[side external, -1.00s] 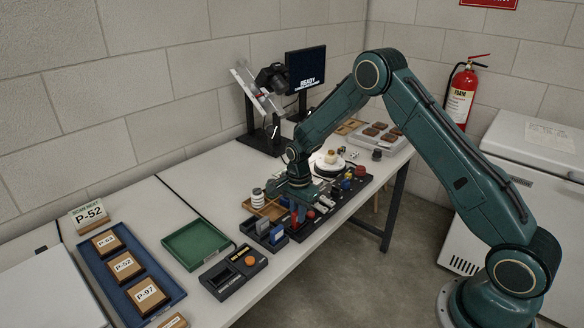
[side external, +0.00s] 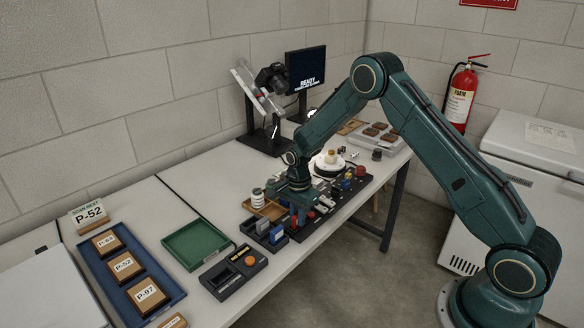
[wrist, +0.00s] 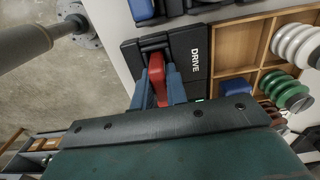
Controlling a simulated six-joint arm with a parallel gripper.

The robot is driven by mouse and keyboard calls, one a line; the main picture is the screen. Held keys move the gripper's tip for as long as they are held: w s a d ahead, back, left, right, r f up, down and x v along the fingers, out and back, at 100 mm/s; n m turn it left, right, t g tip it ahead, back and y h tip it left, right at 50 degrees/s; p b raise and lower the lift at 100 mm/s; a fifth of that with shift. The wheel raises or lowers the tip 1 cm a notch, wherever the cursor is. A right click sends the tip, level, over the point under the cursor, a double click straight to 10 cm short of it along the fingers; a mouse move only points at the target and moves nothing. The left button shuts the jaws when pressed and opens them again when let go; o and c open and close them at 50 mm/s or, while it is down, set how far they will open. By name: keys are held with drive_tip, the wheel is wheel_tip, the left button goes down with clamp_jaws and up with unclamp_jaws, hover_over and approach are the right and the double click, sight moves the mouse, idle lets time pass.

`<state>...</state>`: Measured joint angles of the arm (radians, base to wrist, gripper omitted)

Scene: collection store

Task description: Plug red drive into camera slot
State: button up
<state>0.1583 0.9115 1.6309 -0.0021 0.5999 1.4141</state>
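The red drive (wrist: 157,80) shows in the wrist view between the two blue-grey fingers of my gripper (wrist: 158,88), which appear to be shut on its sides. Its far end is at a narrow gap in a black block marked DRIVE (wrist: 195,50); I cannot tell whether it sits in the gap. In the side view my gripper (side external: 299,208) points down over the black rack on the bench, and the drive is mostly hidden. A black camera (side external: 271,77) stands on a stand at the back; no slot on it can be made out.
A wooden tray (wrist: 232,58) with insulator-like spools lies beside the block. A screen reading READY (side external: 306,68), a green tray (side external: 196,243), a black device with an orange knob (side external: 233,271) and a blue tray (side external: 105,278) are on the bench.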

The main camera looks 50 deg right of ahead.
drive_tip(key=shift+o, duration=0.5)
drive_tip(key=shift+r, duration=0.1)
drive_tip(key=shift+r, duration=5.45)
